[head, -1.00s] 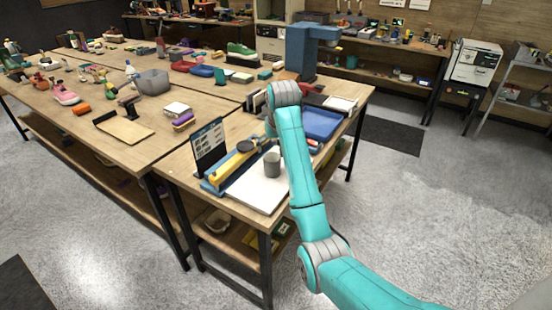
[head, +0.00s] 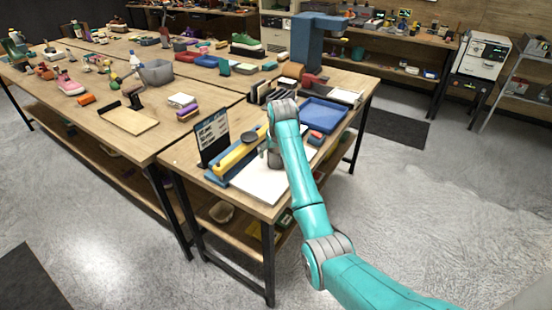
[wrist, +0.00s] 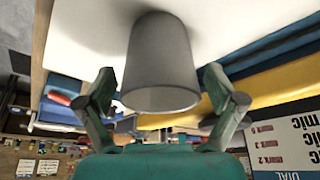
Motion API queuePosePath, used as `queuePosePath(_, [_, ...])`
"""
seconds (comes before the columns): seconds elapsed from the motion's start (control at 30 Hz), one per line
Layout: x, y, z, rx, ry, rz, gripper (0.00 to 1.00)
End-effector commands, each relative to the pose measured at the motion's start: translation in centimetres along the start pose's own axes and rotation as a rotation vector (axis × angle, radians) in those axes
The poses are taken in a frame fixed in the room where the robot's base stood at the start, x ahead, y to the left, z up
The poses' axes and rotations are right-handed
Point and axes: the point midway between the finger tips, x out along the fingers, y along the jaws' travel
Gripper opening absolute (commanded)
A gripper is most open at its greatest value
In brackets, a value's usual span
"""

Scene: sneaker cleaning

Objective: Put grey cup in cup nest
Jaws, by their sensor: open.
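The grey cup (head: 274,161) stands on a white board (head: 262,186) on the near table, partly hidden by my arm in the head view. In the wrist view, where the scene appears upside down, the grey cup (wrist: 160,62) is large and central. My gripper (wrist: 160,85) is open, with one finger on each side of the cup and small gaps visible. A dark round piece (head: 221,141) sits at the yellow bar (head: 242,153) behind the board. I cannot tell whether it is the cup nest.
A dark sign panel (head: 213,137) stands behind the yellow bar. A blue tray (head: 323,114) lies beyond my arm, to the right. A black rack (head: 262,92) stands farther back. The front part of the white board is clear.

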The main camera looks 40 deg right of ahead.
Motion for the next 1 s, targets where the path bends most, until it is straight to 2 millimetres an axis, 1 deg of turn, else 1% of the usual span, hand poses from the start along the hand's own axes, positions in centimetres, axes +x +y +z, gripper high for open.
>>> queuePosePath(0.1, [0.6,0.0,0.0,0.000,0.000,0.000,0.93])
queuePosePath(0.3, [0.6,0.0,0.0,0.000,0.000,0.000,0.93])
queuePosePath(0.37, [0.6,0.0,0.0,0.000,0.000,0.000,0.78])
queuePosePath(0.4, [0.6,0.0,0.0,0.000,0.000,0.000,0.68])
queuePosePath(0.47, [0.6,0.0,0.0,0.000,0.000,0.000,0.53])
queuePosePath(0.5, [0.6,0.0,0.0,0.000,0.000,0.000,0.43])
queuePosePath(0.53, [0.6,0.0,0.0,0.000,0.000,0.000,0.39])
queuePosePath(0.63, [0.6,0.0,0.0,0.000,0.000,0.000,0.39])
queuePosePath(0.67, [0.6,0.0,0.0,0.000,0.000,0.000,0.34])
queuePosePath(0.87, [0.4,0.0,-0.1,0.000,0.000,0.000,0.34])
queuePosePath(1.0, [-0.9,0.0,-0.7,0.000,0.003,0.000,0.34])
